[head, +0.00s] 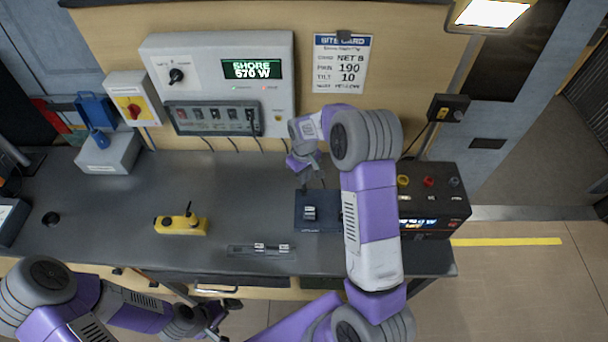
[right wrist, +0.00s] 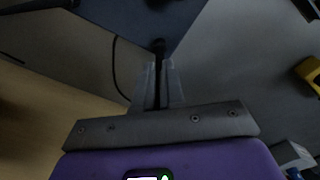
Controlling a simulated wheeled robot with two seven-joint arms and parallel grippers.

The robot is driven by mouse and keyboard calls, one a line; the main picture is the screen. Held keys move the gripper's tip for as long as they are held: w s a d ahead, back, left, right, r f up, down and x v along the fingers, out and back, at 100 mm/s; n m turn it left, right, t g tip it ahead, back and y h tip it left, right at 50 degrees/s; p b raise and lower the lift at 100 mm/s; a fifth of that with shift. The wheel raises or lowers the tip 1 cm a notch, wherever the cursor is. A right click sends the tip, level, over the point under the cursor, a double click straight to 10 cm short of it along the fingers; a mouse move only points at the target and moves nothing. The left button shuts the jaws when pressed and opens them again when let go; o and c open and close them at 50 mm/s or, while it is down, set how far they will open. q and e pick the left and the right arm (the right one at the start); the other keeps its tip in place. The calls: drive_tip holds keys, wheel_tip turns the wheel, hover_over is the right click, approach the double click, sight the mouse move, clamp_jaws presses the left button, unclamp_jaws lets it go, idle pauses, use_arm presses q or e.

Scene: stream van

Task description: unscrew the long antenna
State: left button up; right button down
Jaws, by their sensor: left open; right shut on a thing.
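My right gripper (head: 306,178) reaches down at the back edge of a dark blue plate (head: 328,222) on the bench. In the right wrist view its two fingers (right wrist: 159,85) are shut on a thin black rod, seemingly the long antenna (right wrist: 158,47). The rod's top shows just past the fingertips against the plate. Its lower end and thread are hidden. A small grey and black part (head: 309,213) sits on the plate. A yellow handheld unit (head: 180,225) with a short black stub lies left of it. My left gripper (head: 207,322) is open and empty, low in front of the bench.
A black box with coloured knobs (head: 432,205) stands right of the plate, partly behind my right arm. A narrow tray (head: 238,251) with small parts lies at the front edge. Grey control panels (head: 215,55) hang on the back wall.

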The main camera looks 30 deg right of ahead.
drive_tip(key=shift+n, duration=1.4)
drive_tip(key=shift+n, duration=0.3)
drive_tip(key=shift+r, duration=0.1)
drive_tip(key=shift+r+p, duration=0.85)
drive_tip(key=shift+r, duration=0.25)
drive_tip(key=shift+r+p, duration=0.9)
drive_tip(key=shift+r, duration=0.45)
drive_tip(key=shift+r, duration=0.1)
